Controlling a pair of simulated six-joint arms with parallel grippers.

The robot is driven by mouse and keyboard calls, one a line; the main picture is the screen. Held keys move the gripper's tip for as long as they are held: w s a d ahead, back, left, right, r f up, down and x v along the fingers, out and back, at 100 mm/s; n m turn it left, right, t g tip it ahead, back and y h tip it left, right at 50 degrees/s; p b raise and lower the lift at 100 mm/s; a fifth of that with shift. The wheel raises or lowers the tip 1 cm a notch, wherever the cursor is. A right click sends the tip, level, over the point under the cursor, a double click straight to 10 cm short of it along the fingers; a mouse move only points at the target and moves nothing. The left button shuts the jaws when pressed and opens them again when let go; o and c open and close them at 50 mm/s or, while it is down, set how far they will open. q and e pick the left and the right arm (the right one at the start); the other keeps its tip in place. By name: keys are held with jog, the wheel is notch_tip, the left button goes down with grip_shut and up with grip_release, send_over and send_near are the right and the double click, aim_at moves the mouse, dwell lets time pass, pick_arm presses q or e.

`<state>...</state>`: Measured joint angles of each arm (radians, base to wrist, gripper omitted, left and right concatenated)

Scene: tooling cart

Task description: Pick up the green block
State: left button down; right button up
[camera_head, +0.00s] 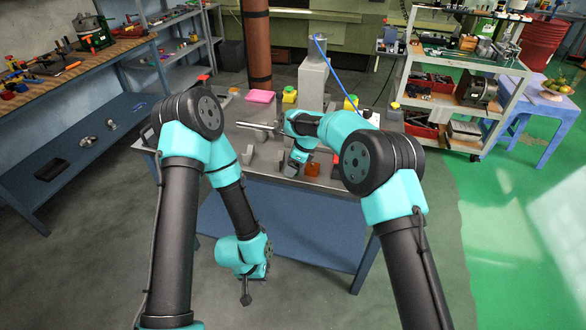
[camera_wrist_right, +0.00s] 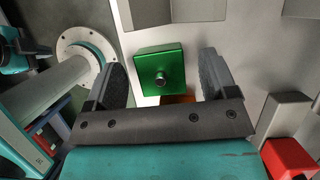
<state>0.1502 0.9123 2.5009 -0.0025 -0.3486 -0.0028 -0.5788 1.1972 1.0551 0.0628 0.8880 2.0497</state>
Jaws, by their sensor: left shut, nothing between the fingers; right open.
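The green block (camera_wrist_right: 150,66), square with a small round metal knob on its face, shows in the right wrist view between the two fingers of my right gripper (camera_wrist_right: 163,75). The fingers are spread, with a gap on each side of the block. I cannot tell how far the block is from the fingers in depth. In the head view my right gripper (camera_head: 297,162) is low over the worktable (camera_head: 230,112), and I cannot make out the green block there. My left gripper (camera_head: 246,292) is shut and empty, hanging down in front of the table.
An orange piece (camera_wrist_right: 178,99) shows just below the green block in the right wrist view. A red block (camera_wrist_right: 288,158) lies at lower right there, near grey blocks (camera_wrist_right: 284,113). A pink item (camera_head: 260,96) and a grey post (camera_head: 313,82) stand toward the table's back.

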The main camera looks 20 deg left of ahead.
jog(key=shift+c, duration=0.4)
jog(key=c, duration=1)
jog(key=shift+r, duration=1.8)
jog(key=s+d, duration=0.1)
jog(key=s, duration=0.4)
jog(key=s+d+r, duration=0.1)
jog(key=s+d, duration=0.1)
jog(key=s, duration=0.3)
jog(key=s+d, duration=0.1)
jog(key=s, duration=0.4)
jog(key=shift+s+d+r, duration=0.1)
jog(key=shift+d+r, duration=0.1)
jog(key=shift+d, duration=0.2)
jog(key=shift+r, duration=0.1)
notch_tip(320, 180, up, 6)
jog(key=shift+f, duration=0.1)
